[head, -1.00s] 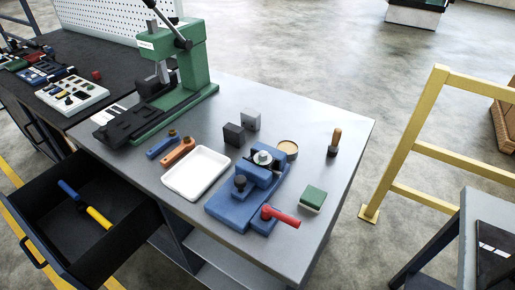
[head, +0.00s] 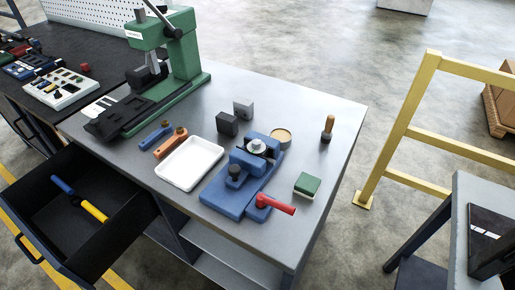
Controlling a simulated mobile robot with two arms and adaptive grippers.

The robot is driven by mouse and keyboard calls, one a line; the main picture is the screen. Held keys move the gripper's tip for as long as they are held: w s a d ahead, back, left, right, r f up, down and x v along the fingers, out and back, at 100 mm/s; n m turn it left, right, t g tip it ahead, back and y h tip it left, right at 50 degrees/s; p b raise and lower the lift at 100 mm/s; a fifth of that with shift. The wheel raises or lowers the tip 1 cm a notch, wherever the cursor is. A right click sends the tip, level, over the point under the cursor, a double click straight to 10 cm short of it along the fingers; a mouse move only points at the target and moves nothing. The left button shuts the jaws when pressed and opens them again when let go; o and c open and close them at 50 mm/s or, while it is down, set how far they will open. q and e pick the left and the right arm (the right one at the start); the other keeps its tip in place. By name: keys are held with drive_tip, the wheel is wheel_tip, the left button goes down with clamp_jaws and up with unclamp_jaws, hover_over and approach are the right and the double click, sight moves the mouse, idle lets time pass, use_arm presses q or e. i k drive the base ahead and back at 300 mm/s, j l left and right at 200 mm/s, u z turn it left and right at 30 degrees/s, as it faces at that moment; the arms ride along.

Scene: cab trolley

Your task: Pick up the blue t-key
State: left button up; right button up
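Two blue pieces could be the blue t-key, and I cannot tell which. One is a blue bar (head: 62,185) in the open drawer (head: 123,236), beside a yellow bar (head: 95,211). The other is a small blue piece with a dark knob (head: 152,137) on the grey table (head: 300,95), beside a similar orange piece (head: 170,145). No T shape shows clearly on either. Neither of my grippers is in view.
A green press (head: 178,65) stands at the table's back left. A white tray (head: 190,163), a blue fixture with a red handle (head: 232,192), and a green-topped block (head: 308,185) are on the table. A yellow railing (head: 410,125) stands to the right.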

sight(76, 201)
drive_tip(key=u, duration=1.6)
